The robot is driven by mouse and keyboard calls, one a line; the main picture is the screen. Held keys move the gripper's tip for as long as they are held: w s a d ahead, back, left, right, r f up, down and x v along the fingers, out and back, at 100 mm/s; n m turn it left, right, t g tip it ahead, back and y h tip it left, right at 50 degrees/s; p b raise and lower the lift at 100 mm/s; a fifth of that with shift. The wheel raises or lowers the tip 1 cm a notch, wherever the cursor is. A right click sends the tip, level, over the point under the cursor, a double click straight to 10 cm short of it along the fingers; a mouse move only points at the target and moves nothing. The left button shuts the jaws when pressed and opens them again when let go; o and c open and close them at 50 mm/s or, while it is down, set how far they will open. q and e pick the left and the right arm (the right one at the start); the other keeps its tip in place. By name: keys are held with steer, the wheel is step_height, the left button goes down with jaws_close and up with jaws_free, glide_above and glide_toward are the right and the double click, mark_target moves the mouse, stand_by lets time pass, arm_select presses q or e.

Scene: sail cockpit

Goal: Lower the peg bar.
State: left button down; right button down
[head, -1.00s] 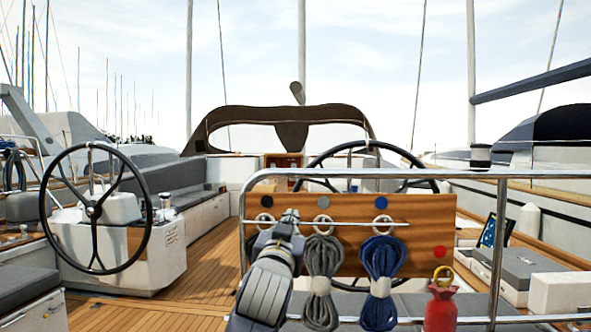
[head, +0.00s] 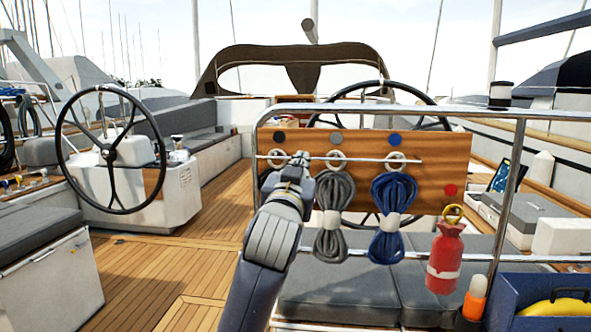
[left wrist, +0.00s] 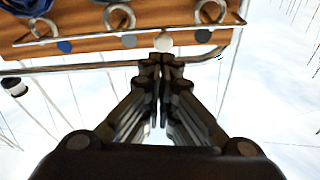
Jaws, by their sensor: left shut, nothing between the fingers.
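The peg bar (head: 372,160) is a thin pale rod running level across the front of a wooden board (head: 436,187). Rings hang on it, with a grey rope coil (head: 334,192) and a blue rope coil (head: 393,190) below. My left gripper (head: 298,163) is at the board's left part, covering some of the bar beside the leftmost ring (head: 277,158). My right gripper is out of view.
A steering wheel (head: 105,150) stands at left, and another (head: 432,100) is behind the board. A blue bin (head: 540,306) sits at lower right.

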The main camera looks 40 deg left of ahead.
arm_select(q)
steer(key=v, duration=0.8)
steer(key=shift+s+d, duration=0.2)
steer(key=shift+s, duration=0.15)
steer(key=shift+f, duration=0.1)
